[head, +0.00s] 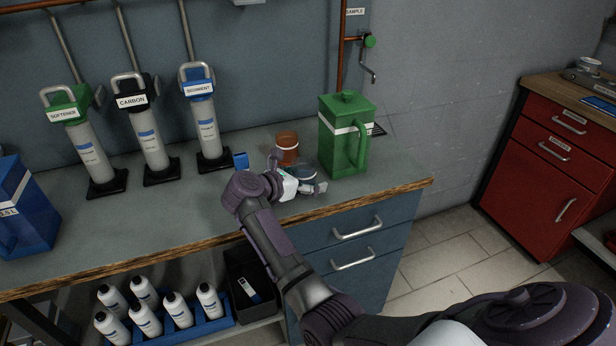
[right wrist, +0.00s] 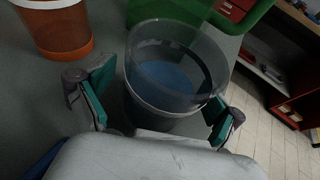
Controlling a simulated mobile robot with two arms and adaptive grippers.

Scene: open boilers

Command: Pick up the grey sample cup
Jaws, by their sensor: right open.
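The grey sample cup (head: 304,172) stands on the bench near its front edge, partly hidden by my right gripper in the head view. In the right wrist view the cup (right wrist: 172,65) has clear upper walls, a grey base and a blue bottom inside. My right gripper (head: 298,173) is open, with one finger on each side of the cup. In the right wrist view the teal finger pads (right wrist: 160,95) flank its near, lower part, and gaps appear to show beside the cup. I cannot tell whether either pad touches it. My left gripper is not in view.
An orange-brown cup (head: 287,143) stands just behind the grey cup. A green jug (head: 336,152) stands close on its right. A small blue item (head: 241,160) is to the left. Several labelled filters line the wall, and a blue jug (head: 24,215) is far left.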

